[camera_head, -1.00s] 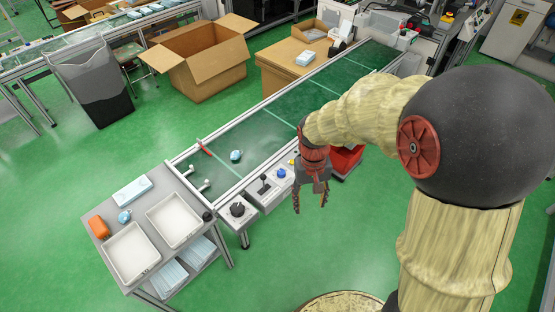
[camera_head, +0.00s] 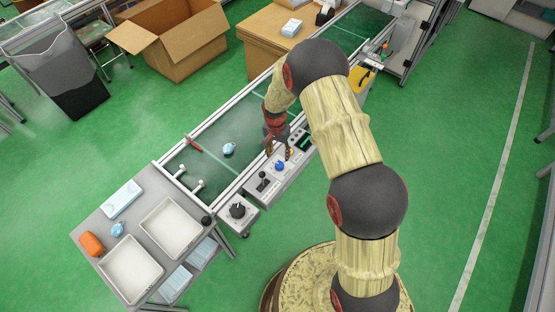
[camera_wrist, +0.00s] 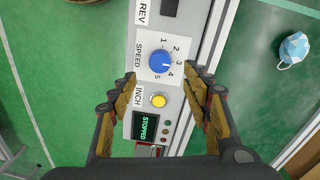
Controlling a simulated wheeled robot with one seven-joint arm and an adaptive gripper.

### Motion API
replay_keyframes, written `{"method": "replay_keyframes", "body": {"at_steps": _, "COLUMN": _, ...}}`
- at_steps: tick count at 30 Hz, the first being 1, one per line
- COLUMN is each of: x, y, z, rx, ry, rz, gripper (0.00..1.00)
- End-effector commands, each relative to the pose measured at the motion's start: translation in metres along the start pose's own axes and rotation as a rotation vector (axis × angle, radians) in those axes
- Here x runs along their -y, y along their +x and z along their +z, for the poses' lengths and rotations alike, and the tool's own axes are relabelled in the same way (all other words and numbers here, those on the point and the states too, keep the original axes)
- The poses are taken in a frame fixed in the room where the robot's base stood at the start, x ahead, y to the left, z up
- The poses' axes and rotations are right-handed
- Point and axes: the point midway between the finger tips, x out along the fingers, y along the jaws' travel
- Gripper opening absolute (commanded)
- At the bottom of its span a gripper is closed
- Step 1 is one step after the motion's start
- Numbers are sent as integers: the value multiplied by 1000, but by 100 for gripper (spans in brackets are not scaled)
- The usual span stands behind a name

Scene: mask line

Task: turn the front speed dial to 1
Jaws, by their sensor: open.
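The blue speed dial (camera_wrist: 158,62) sits on the white control panel (camera_wrist: 145,85) in the wrist view, with numbers 1 to 5 around its side. Its pale pointer mark seems to face near 4, but it is small. It also shows in the head view (camera_head: 280,166) on the conveyor's near side. My gripper (camera_wrist: 165,82) is open and empty, its fingers spread to either side of the panel near the dial. No contact with the dial shows. In the head view, my gripper (camera_head: 278,150) is over the panel beside the dial.
A yellow button (camera_wrist: 158,100) marked INCH and a display (camera_wrist: 145,126) reading STOPPED are beside the dial. A black lever (camera_head: 263,182) and black knob (camera_head: 237,210) are farther along. A blue mask (camera_head: 229,149) lies on the conveyor belt (camera_head: 210,165).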

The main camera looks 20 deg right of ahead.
Motion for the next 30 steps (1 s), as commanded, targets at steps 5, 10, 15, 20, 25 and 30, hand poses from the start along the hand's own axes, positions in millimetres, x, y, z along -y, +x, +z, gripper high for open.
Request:
{"method": "replay_keyframes", "body": {"at_steps": 5, "x": -1, "y": 18, "z": 0, "rx": 2, "ry": 11, "rz": 2, "gripper": 49}}
{"method": "replay_keyframes", "body": {"at_steps": 10, "x": -1, "y": 46, "z": 1, "rx": 3, "ry": 10, "rz": 3, "gripper": 49}}
{"method": "replay_keyframes", "body": {"at_steps": 15, "x": -1, "y": 67, "z": 0, "rx": 2, "ry": 10, "rz": 2, "gripper": 49}}
{"method": "replay_keyframes", "body": {"at_steps": 20, "x": 0, "y": 76, "z": 0, "rx": 1, "ry": 9, "rz": 1, "gripper": 49}}
{"method": "replay_keyframes", "body": {"at_steps": 25, "x": 0, "y": 78, "z": 0, "rx": 1, "ry": 9, "rz": 1, "gripper": 49}}
{"method": "replay_keyframes", "body": {"at_steps": 30, "x": 0, "y": 77, "z": 0, "rx": 1, "ry": 9, "rz": 1, "gripper": 46}}
